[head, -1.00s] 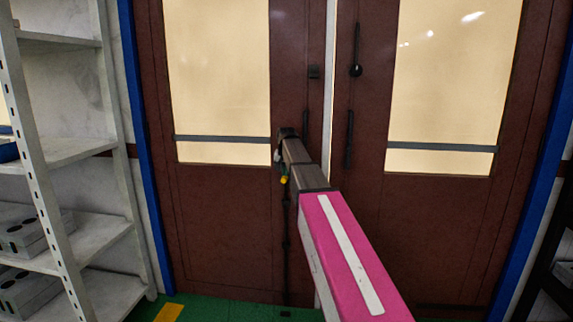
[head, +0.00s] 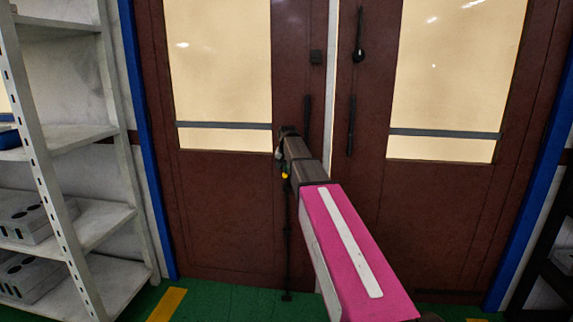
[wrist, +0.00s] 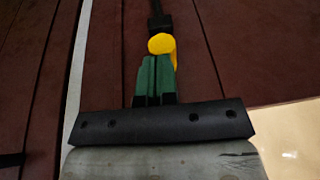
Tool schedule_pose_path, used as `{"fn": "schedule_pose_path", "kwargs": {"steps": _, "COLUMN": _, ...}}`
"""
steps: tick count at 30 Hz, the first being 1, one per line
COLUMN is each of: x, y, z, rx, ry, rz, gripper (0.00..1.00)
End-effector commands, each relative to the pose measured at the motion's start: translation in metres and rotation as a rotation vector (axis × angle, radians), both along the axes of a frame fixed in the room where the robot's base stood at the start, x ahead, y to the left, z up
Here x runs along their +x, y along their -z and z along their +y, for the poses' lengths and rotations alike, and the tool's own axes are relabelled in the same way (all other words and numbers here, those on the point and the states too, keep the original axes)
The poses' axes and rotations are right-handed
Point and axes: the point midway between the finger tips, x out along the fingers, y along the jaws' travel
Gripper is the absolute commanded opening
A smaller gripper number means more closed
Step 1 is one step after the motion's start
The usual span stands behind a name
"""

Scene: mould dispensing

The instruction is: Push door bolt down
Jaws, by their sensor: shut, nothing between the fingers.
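A long thin black door bolt (head: 288,245) runs vertically down the lower part of the left brown door (head: 225,215), close to the door gap, and ends near the green floor. In the wrist view the bolt's dark upper end (wrist: 159,18) lies just beyond my gripper (wrist: 157,60). My gripper points down along the door, with its green fingers shut and empty. A rounded yellow part shows at the fingertips, in line with the bolt. Whether it touches the bolt is unclear. In the head view my gripper (head: 285,174) is small and partly hidden by my arm.
A grey shelf (head: 85,235) with boxes stands at the left. Green floor (head: 230,300) lies before the doors.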

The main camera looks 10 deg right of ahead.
Motion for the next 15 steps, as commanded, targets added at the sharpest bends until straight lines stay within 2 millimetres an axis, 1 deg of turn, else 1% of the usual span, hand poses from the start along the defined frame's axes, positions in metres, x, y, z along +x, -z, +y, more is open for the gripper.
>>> {"fn": "schedule_pose_path", "kwargs": {"steps": 1, "x": -0.001, "y": 0.004, "z": 0.0, "rx": 0.0, "ry": 0.0, "rz": 0.007, "gripper": 0.0}}
{"fn": "schedule_pose_path", "kwargs": {"steps": 10, "x": -0.002, "y": 0.004, "z": 0.0, "rx": 0.0, "ry": 0.0, "rz": 0.011, "gripper": 0.0}}
{"fn": "schedule_pose_path", "kwargs": {"steps": 13, "x": -0.001, "y": -0.002, "z": -0.001, "rx": 0.001, "ry": 0.0, "rz": 0.009, "gripper": 0.0}}
{"fn": "schedule_pose_path", "kwargs": {"steps": 15, "x": 0.0, "y": -0.011, "z": -0.003, "rx": 0.001, "ry": 0.0, "rz": 0.006, "gripper": 0.0}}
